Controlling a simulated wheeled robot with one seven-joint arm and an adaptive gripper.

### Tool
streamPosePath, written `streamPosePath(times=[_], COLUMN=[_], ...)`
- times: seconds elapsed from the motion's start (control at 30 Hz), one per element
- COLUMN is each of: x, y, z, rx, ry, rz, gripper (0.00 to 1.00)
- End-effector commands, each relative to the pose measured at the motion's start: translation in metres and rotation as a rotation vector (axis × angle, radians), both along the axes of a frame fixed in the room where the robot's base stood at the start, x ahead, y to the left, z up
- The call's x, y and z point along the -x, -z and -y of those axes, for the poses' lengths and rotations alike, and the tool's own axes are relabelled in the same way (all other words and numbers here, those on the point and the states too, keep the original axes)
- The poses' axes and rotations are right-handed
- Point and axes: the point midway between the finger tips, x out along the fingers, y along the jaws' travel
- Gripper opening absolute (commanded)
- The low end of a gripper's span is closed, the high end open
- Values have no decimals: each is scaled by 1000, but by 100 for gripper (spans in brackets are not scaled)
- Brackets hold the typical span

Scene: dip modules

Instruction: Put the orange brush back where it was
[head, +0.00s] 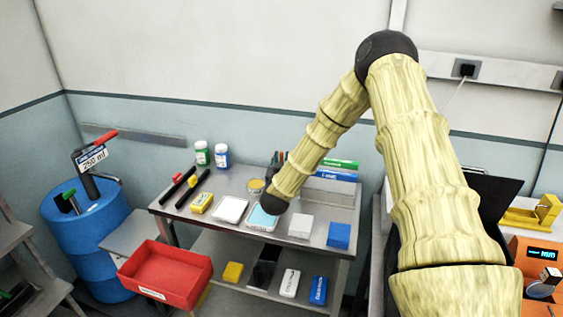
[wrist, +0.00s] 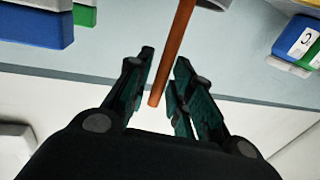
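The orange brush shows in the wrist view as a thin orange rod (wrist: 171,50), slanting from the top edge down between my fingers. Its other end is out of frame, near a grey rounded rim (wrist: 212,3) at the top edge. My gripper (wrist: 164,62) is open, with the rod between the two fingers and nearer the right one. A gap shows on the left side of the rod, and I see no firm grip.
The grey metal table (head: 185,213) holds a white tray (head: 231,210), a light-blue tray (head: 262,219), a blue box (head: 339,235), a white box (head: 300,226), a green-labelled bottle (head: 202,154) and a blue-labelled bottle (head: 222,156). A red bin (head: 165,274) stands in front.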

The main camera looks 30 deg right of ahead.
Motion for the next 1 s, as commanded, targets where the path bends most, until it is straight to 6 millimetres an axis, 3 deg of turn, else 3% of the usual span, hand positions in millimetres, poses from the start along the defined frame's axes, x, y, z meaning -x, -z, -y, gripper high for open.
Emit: streamPosePath(times=[0.53, 1.0], x=[1, 58], y=[1, 1], z=[0, -46], rx=[-1, 1], ry=[0, -2], rz=[-1, -1], gripper=[36, 36])
